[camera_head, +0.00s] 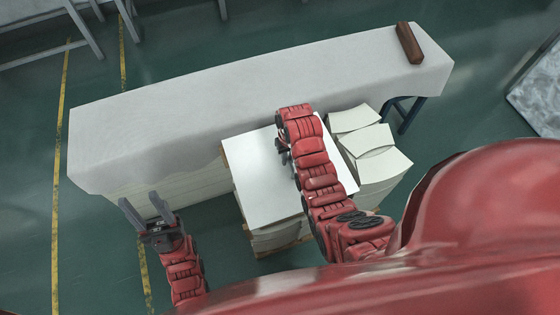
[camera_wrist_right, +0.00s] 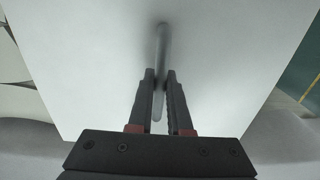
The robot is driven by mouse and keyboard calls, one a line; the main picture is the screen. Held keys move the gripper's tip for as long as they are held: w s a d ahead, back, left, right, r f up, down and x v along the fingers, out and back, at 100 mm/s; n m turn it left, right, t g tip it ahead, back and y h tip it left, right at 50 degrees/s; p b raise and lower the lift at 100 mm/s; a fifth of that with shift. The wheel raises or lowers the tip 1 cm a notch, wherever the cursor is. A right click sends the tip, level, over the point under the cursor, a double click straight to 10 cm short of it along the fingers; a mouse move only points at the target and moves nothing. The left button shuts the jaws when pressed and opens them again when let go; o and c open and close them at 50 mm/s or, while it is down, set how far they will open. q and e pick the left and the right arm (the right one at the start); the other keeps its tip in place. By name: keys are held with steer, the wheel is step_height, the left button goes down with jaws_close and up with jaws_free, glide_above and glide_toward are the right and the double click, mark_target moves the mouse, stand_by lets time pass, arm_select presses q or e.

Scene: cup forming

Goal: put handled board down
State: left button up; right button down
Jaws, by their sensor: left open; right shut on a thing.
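The handled board (camera_head: 262,180) is a flat white panel over a stack in the middle of the head view. I cannot tell whether it touches the stack. In the right wrist view the board (camera_wrist_right: 235,60) fills most of the picture, and its grey bar handle (camera_wrist_right: 161,50) runs between the fingers. My right gripper (camera_head: 281,146) is shut on this handle; its arm covers part of the board. It also shows in the right wrist view (camera_wrist_right: 159,92). My left gripper (camera_head: 147,208) is open and empty, over the floor left of the board.
A long table with a white cloth (camera_head: 230,105) stands behind the board. A brown block (camera_head: 409,43) lies at its right end. Stacks of curved white sheets (camera_head: 382,165) stand right of the board. A wooden pallet (camera_head: 262,252) shows below the stack. Green floor lies free at left.

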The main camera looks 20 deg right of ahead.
mark_target(280, 162)
steer(key=shift+w+a+f, duration=0.1)
steer(key=shift+w+a, duration=0.8)
steer(key=shift+a, duration=0.1)
steer(key=shift+a+f, duration=0.1)
step_height(280, 162, down, 3)
steer(key=shift+r+p, duration=0.1)
steer(key=shift+p, duration=0.5)
steer(key=shift+w+f, duration=0.1)
steer(key=shift+f, duration=0.15)
steer(key=c, duration=0.8)
jaws_free()
steer(key=shift+f, duration=0.1)
steer(key=shift+c, duration=0.2)
